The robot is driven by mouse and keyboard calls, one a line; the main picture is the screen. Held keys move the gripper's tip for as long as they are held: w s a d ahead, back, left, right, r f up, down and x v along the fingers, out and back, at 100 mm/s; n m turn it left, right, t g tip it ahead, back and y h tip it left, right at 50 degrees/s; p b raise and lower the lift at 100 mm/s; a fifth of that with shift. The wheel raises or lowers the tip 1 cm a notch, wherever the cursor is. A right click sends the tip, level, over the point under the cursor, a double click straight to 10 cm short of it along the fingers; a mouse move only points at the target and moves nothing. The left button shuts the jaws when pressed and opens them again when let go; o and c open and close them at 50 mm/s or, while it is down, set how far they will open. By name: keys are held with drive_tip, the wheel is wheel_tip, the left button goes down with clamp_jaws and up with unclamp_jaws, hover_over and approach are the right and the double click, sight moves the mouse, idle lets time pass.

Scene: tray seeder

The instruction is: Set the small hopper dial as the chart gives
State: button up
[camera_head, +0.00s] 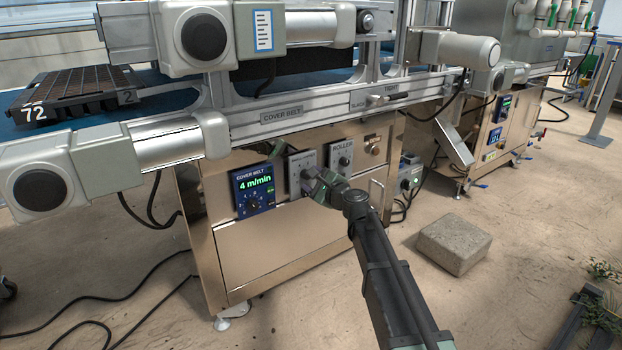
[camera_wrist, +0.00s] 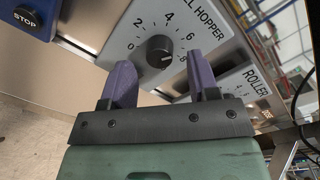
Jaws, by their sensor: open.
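The small hopper dial panel (camera_head: 296,160) is a grey plate on the steel cabinet's front, partly hidden behind my gripper (camera_head: 314,184) in the head view. In the wrist view its dark round knob (camera_wrist: 160,49) shows, with a scale numbered 0, 2, 4, 6, 8 around it; the label is cut off to "LL HOPPER". My gripper (camera_wrist: 160,60) is open, its two purple fingers pointing at the panel, one on each side of the knob in the picture. I cannot tell whether they touch it. The knob's exact setting is hard to read. No readable chart shows.
Left of the dial is the blue cover belt panel (camera_head: 253,190), reading 4 m/min. Right of it is the roller dial panel (camera_head: 341,157). The conveyor rail (camera_head: 330,108) runs above. A concrete block (camera_head: 454,244) lies on the floor to the right.

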drive_tip(key=v, duration=0.9)
drive_tip(key=shift+s, duration=0.1)
drive_tip(key=s+f+n+g+h+p, duration=0.1)
drive_tip(key=s+f+n+g+p, duration=0.1)
drive_tip(key=s+f+n+g, duration=0.3)
drive_tip(key=s+f+n+g+h+p, duration=0.1)
drive_tip(key=s+n+g+p, duration=0.15)
drive_tip(key=s+n, duration=0.45)
drive_tip(key=s+d+r+n+g+h+p, duration=0.25)
drive_tip(key=s+d+h+p, duration=0.3)
drive_tip(key=s+d, duration=0.3)
drive_tip(key=s+d+r+n+g+h+p, duration=0.2)
drive_tip(key=s+d+n+g+h+p, duration=0.15)
drive_tip(key=s+d+p, duration=0.45)
wheel_tip(320, 180, up, 39)
drive_tip(key=p, duration=3.6)
drive_tip(key=shift+s+m+h, duration=0.3)
